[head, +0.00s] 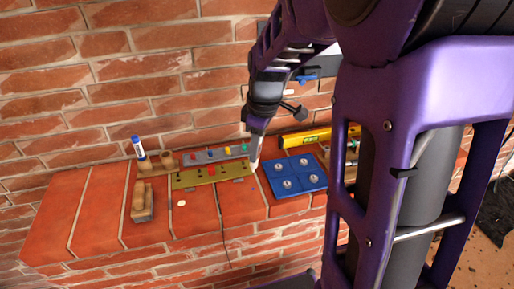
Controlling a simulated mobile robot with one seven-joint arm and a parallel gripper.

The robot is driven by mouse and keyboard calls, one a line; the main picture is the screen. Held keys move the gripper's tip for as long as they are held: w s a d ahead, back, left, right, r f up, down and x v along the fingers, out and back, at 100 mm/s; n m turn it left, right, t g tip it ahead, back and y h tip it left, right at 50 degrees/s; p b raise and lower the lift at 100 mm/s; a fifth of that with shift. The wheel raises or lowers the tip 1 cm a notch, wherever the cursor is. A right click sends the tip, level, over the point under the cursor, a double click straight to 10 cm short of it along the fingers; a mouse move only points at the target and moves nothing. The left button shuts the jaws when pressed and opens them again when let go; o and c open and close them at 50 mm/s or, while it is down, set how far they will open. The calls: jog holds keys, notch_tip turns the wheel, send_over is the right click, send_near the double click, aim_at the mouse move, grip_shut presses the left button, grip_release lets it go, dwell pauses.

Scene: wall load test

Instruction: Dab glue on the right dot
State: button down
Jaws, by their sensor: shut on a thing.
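My gripper (258,124) points down in front of the brick wall, above the ledge between the olive board and the blue tray. It is shut on a slim white thing (254,154); I cannot tell for sure that this is the glue. A small pale dot (181,203) shows on the brick ledge, left of my gripper and below the olive board. I cannot make out a second dot. A white and blue tube (138,148) stands upright at the left by a wooden holder (160,163).
An olive board (205,181) and a grey strip with coloured knobs (210,154) lie on the brick ledge (90,215). A blue tray (281,168) holds several round metal pieces. A yellow level (300,140) lies behind it. A wooden brush-like block (142,205) sits at left.

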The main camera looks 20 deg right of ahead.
aim_at(256, 167)
jog(key=shift+f+b, duration=1.95)
jog(key=shift+f, duration=0.75)
jog(key=shift+s+f+b, duration=0.1)
jog(key=shift+f+b, duration=0.65)
jog(key=shift+f, duration=0.1)
dwell(1.0)
jog(key=shift+r+p, duration=2.3)
jog(key=shift+r, duration=0.75)
